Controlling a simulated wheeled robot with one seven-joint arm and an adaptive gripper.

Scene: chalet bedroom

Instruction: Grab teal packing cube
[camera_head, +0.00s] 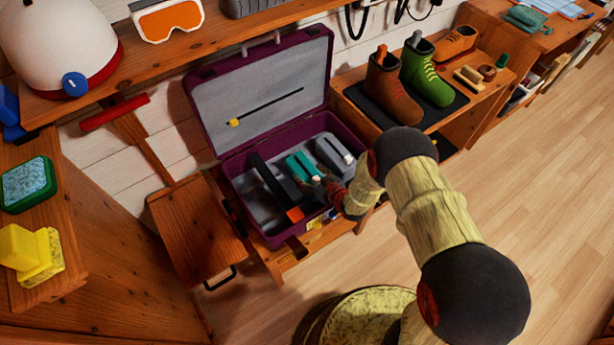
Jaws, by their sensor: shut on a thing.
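The teal packing cube (299,163) is in the open purple suitcase (245,168), between a dark item and a grey item. My gripper (314,182) reaches into the suitcase from the right, with its fingers at the near end of the teal cube. It is shut on the teal cube. The fingertips are small and dark here, and the cube's near end is partly hidden by them. I cannot tell whether the cube is clear of the suitcase floor.
In the suitcase are a grey item (333,152) and a black item (268,180); its lid stands open behind. Brown and green boots (428,78) stand on a dark mat to the right. A wooden stool-like piece (197,225) is at left. Floor at right is clear.

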